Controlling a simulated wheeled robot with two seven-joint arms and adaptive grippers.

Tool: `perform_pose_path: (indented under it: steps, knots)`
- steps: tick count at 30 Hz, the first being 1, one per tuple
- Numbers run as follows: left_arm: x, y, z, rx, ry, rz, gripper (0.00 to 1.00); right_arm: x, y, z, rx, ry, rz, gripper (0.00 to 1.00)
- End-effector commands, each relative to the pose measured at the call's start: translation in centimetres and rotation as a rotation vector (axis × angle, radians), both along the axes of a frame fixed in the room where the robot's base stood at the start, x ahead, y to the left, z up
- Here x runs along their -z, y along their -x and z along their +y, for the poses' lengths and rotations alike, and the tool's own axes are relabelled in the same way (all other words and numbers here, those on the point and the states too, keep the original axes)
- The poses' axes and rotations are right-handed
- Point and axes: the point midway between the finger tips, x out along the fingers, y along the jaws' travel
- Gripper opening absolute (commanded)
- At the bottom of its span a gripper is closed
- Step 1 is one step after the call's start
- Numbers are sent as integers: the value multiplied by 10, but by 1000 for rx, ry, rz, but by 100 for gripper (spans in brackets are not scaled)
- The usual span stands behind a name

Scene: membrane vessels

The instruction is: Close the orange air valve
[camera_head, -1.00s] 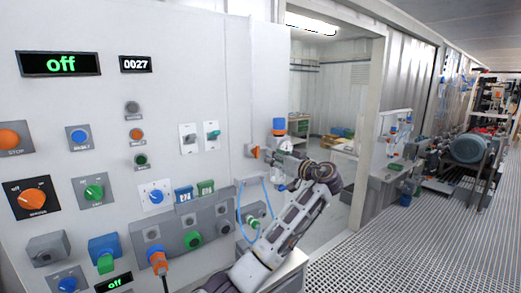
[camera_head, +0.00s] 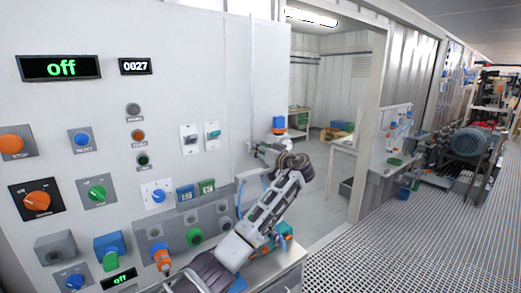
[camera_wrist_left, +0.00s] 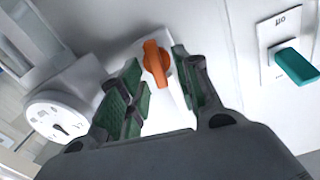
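The orange air valve (camera_wrist_left: 156,62) shows in the wrist view as an orange handle on the white panel. My left gripper (camera_wrist_left: 158,72) is open, with green-padded fingers on either side of the handle. Small gaps show between the handle and both fingers, and the handle's near end lies between the tips. In the head view my left gripper (camera_head: 260,152) is at the panel's right edge, where it hides most or all of the handle. My right gripper is not in view.
A white gauge (camera_wrist_left: 57,118) sits left of the fingers in the wrist view. A teal switch (camera_wrist_left: 296,65) is to the right. The doorway and grated floor (camera_head: 400,240) are right.

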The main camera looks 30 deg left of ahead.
Motion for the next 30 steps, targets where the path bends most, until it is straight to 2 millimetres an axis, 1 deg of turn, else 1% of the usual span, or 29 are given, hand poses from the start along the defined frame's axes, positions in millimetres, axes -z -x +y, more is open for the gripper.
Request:
perform_pose_path:
  steps: [5,8,13,23,30]
  knots:
    - [0,0,0,0,0,0,33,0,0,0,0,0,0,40]
    - [0,0,0,0,0,0,23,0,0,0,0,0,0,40]
    - [0,0,0,1,0,0,1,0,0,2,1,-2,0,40]
    - [0,0,-1,1,-3,7,0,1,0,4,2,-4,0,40]
    - [1,-1,-1,2,-22,54,0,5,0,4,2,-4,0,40]
